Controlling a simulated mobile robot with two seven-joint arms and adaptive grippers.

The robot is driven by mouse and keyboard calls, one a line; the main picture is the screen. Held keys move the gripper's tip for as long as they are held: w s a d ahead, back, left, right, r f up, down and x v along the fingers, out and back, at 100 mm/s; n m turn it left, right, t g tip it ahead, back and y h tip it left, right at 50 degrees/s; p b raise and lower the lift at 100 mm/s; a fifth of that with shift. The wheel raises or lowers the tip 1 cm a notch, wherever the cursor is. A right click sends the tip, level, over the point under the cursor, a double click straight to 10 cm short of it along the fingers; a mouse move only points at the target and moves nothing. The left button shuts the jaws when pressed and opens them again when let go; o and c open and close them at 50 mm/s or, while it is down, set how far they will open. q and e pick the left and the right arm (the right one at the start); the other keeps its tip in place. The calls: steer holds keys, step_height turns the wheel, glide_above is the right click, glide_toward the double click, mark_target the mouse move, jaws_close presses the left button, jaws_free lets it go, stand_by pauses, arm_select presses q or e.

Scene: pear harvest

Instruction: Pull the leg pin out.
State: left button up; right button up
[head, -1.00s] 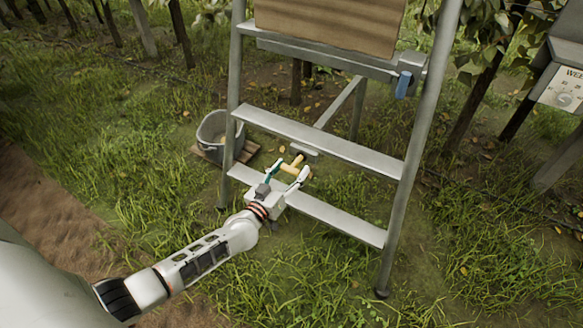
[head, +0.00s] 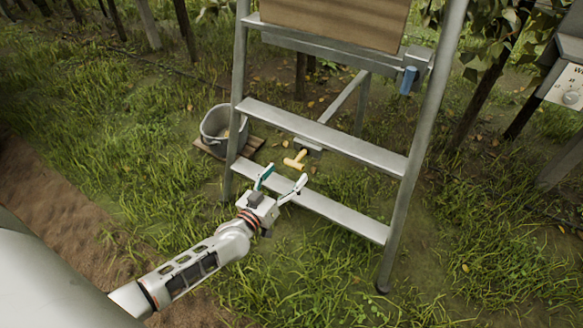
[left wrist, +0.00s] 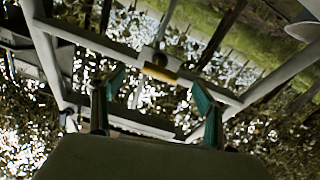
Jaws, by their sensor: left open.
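The leg pin shows as a yellow T-shaped handle (head: 296,160) just below a short grey bracket (head: 308,145), behind the ladder's (head: 322,137) lower steps. Whether its shaft sits in the bracket is too small to tell. My left gripper (head: 284,178) is open and empty at the lowest step, nearer to me than the handle and apart from it. In the left wrist view the yellow handle (left wrist: 160,73) lies beyond and between the two spread green-lined fingers (left wrist: 158,100). My right gripper is in no view.
A grey bucket (head: 214,137) stands on a wooden board (head: 248,147) left of the ladder. A blue handle (head: 408,80) hangs at the ladder's upper right. A box with a sign (head: 567,88) stands at the right. Grass in front of the ladder is open.

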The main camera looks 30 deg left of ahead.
arm_select(q)
steer(key=s, duration=0.7)
steer(key=shift+s+a, duration=0.15)
steer(key=shift+a, duration=0.2)
